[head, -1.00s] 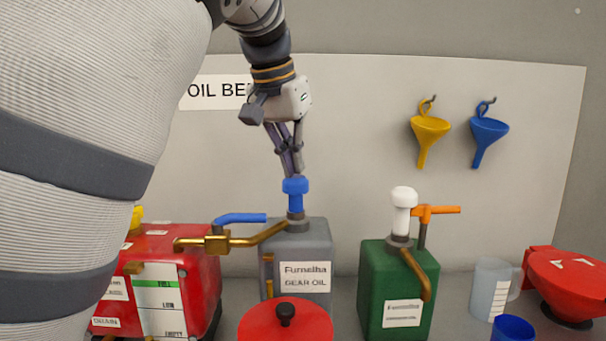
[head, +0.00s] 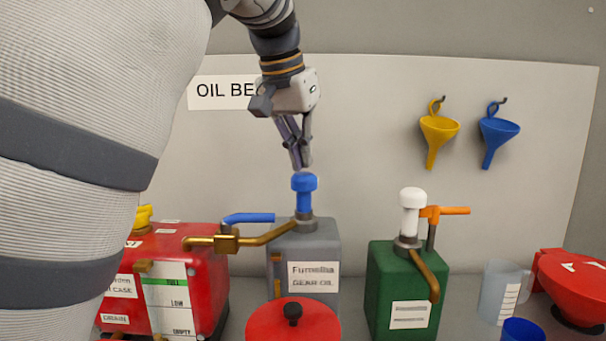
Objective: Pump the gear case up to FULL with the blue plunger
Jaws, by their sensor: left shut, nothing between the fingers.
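The blue plunger (head: 304,184) stands upright on the grey gear oil can (head: 325,245), with part of its stem showing above the collar. My left gripper (head: 303,168) points down just above the plunger's knob, fingers shut and empty; I cannot tell whether the tips touch the knob. The red gear case (head: 205,265) is at the left, partly hidden by my arm. Its gauge (head: 170,297) reads FULL, LOW and EMPTY; the oil level is not clear. A brass spout (head: 225,242) runs from the can toward the case. My right gripper is out of view.
A blue lever (head: 248,217) sits above the spout. A green can (head: 390,285) with a white plunger (head: 411,200) stands right. A red lid (head: 291,322) is in front. A clear jug (head: 502,290), blue cup (head: 523,330) and red container (head: 572,285) are further right.

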